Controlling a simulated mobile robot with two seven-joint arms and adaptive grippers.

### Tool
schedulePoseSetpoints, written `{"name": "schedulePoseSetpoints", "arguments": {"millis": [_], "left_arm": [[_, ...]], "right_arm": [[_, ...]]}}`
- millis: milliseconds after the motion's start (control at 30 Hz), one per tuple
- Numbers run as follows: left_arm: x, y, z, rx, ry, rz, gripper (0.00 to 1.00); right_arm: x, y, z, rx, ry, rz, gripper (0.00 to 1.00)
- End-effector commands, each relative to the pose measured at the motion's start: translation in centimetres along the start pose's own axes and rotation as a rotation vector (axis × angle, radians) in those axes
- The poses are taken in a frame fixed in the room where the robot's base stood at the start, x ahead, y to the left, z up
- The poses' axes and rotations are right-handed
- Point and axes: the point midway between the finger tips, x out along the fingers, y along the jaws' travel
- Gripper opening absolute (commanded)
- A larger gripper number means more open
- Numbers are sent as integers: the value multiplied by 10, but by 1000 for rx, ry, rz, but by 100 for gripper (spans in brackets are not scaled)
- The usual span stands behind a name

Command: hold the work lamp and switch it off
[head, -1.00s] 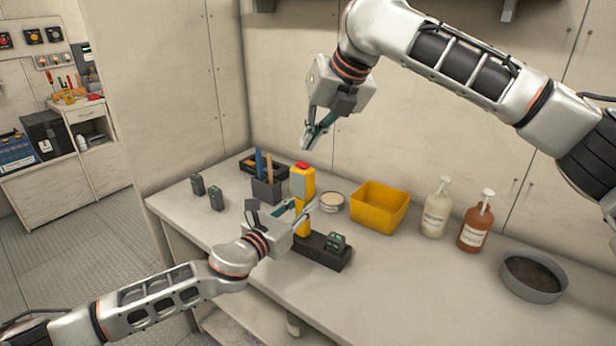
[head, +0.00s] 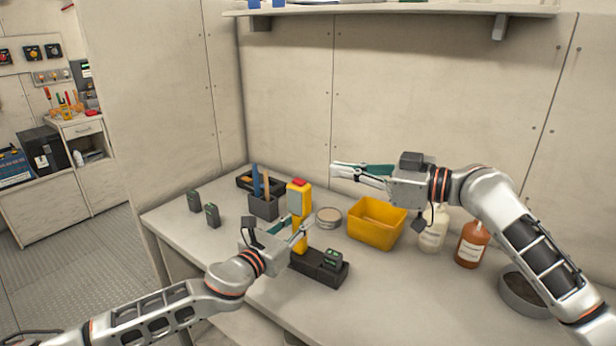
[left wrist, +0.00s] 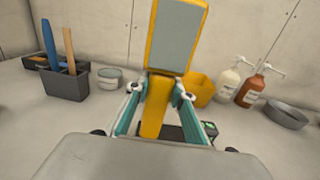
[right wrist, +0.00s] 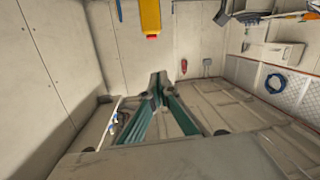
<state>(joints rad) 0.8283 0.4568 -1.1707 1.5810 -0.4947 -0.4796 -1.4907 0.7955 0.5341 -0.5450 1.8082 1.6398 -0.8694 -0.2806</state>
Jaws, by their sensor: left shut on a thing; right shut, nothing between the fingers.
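The work lamp (head: 299,200) is a yellow upright body with a grey panel on its upper part and a red button (head: 299,182) on top. My left gripper (head: 304,234) is shut on its narrower lower part. In the left wrist view the lamp (left wrist: 155,110) stands between the fingers (left wrist: 160,92), its grey panel facing the camera. My right gripper (head: 336,172) is shut and empty, right of the lamp's top and pointing left. In the right wrist view the lamp (right wrist: 150,14) shows upside down beyond the shut fingers (right wrist: 157,84). Whether the lamp's foot touches the black base is hidden.
A black base (head: 312,268) with a green-marked block (head: 333,259) lies beside the lamp. A yellow bin (head: 376,224), a round tin (head: 328,217), pump bottles (head: 473,245) and a tool holder (head: 264,206) stand nearby. A shelf (head: 400,10) hangs above.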

Motion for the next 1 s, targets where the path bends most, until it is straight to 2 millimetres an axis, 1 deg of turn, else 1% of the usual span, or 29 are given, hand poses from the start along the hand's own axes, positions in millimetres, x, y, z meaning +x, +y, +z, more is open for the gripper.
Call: {"name": "schedulePoseSetpoints", "arguments": {"millis": [33,100,200,567,667,767,1000], "left_arm": [[0,0,0,0,1,-1,0],[0,0,0,0,1,-1,0],[0,-1,-1,0,1,-1,0],[0,-1,-1,0,1,-1,0],[0,-1,-1,-1,1,-1,0],[0,-1,-1,-1,1,-2,0],[0,-1,-1,-1,1,-2,0]], "right_arm": [[-6,3,2,43,14,15,0],[-12,6,2,91,31,30,0],[-16,8,2,123,43,40,0],[-15,9,2,128,44,41,0],[-9,9,1,128,45,41,0],[4,9,0,127,46,39,0],[50,11,-2,129,46,38,0]]}}
